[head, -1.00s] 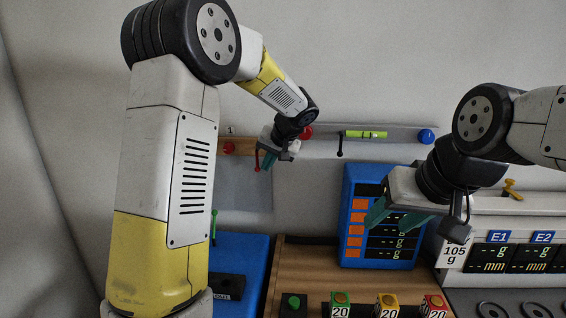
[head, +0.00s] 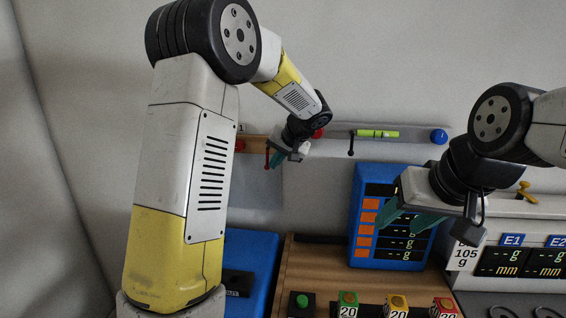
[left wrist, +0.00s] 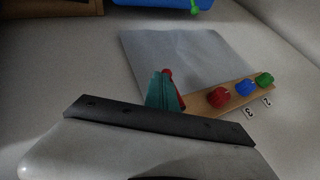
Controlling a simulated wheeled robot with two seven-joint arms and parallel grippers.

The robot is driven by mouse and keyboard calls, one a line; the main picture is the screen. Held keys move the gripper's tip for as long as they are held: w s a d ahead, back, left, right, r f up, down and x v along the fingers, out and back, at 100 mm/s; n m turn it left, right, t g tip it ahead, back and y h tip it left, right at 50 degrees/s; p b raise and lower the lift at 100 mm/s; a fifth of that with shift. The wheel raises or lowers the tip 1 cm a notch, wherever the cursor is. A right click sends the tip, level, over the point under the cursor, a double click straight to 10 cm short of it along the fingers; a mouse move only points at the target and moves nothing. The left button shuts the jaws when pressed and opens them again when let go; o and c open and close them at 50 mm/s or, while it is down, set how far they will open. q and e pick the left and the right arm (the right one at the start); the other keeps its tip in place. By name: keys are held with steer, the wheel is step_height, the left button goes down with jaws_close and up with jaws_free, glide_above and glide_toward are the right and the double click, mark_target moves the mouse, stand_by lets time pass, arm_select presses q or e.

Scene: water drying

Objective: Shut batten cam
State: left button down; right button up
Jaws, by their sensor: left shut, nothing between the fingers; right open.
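A wooden batten (head: 257,142) is on the back wall over a pale sheet (head: 258,188). A red knob (head: 240,146) and a thin red lever (head: 267,158) show on it in the head view. In the left wrist view the batten (left wrist: 205,106) carries a red cam (left wrist: 218,97), a blue cam (left wrist: 246,88) and a green cam (left wrist: 264,79). My left gripper (head: 279,159) is shut and empty beside the red lever. In the left wrist view a red piece (left wrist: 168,74) shows at its teal fingertips, partly hidden; contact is unclear. My right gripper (head: 405,219) is open before the blue display panel.
A grey rail with a green level (head: 377,133) and a blue knob (head: 438,137) runs right of the batten. The blue display panel (head: 360,250) leans below it. Coloured buttons (head: 348,299) and a white scale unit (head: 520,228) stand along the bench.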

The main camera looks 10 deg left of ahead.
arm_select(q)
steer(key=shift+f+y, duration=0.1)
steer(key=shift+y, duration=0.2)
steer(key=a+m+t+y, duration=0.1)
steer(key=m+y, duration=0.1)
steer(key=y, duration=0.2)
steer(key=a+m+t+y, duration=0.2)
steer(key=y, duration=0.2)
steer(key=a+m+t+y, duration=0.2)
steer(key=y, duration=0.2)
steer(key=shift+a+r+y, duration=0.25)
steer(key=shift+r+y, duration=0.1)
steer(key=shift+y, duration=0.05)
stand_by(0.6)
